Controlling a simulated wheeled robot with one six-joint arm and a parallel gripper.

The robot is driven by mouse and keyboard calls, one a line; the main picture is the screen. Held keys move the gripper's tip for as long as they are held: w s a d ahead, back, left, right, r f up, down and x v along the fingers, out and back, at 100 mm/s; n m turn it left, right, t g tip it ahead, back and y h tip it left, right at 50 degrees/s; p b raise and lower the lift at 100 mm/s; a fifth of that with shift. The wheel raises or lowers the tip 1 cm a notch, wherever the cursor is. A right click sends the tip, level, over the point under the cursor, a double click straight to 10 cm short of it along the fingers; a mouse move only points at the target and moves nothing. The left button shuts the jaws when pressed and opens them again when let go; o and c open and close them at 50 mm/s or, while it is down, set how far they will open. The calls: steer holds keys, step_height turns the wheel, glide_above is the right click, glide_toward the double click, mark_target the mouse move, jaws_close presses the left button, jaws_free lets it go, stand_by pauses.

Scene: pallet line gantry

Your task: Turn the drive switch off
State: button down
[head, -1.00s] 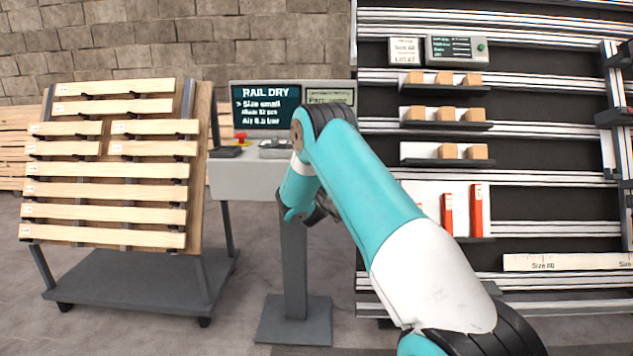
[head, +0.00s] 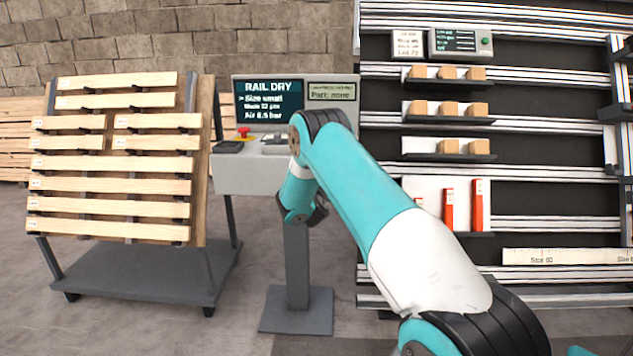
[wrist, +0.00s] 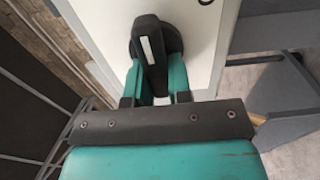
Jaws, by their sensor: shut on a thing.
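The drive switch (wrist: 151,45) is a black rotary handle with a white stripe on a round dark base. It is on a pale panel (wrist: 205,60) in the wrist view. My gripper (wrist: 156,82) has its teal fingers on either side of the handle and is shut on it. The white stripe points nearly up in the picture, tilted slightly left. A dark mark like a 0 shows at the panel's top edge. In the head view the switch and fingertips are hidden by my arm, which reaches down at the front of the grey console (head: 240,178).
The console carries a RAIL DRY screen (head: 267,102), a red button (head: 243,132) and a small display reading "Part: none" (head: 332,92). A rack of wooden slats (head: 110,185) stands left. Shelves with wooden blocks (head: 448,108) and red pieces (head: 478,205) stand right.

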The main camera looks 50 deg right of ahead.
steer(key=shift+s+d, duration=0.1)
stand_by(0.3)
steer(key=c, duration=1)
jaws_free()
steer(key=shift+c, duration=0.2)
steer(key=b+v, duration=1.1)
steer(key=v, duration=0.6)
steer(key=shift+s, duration=0.15)
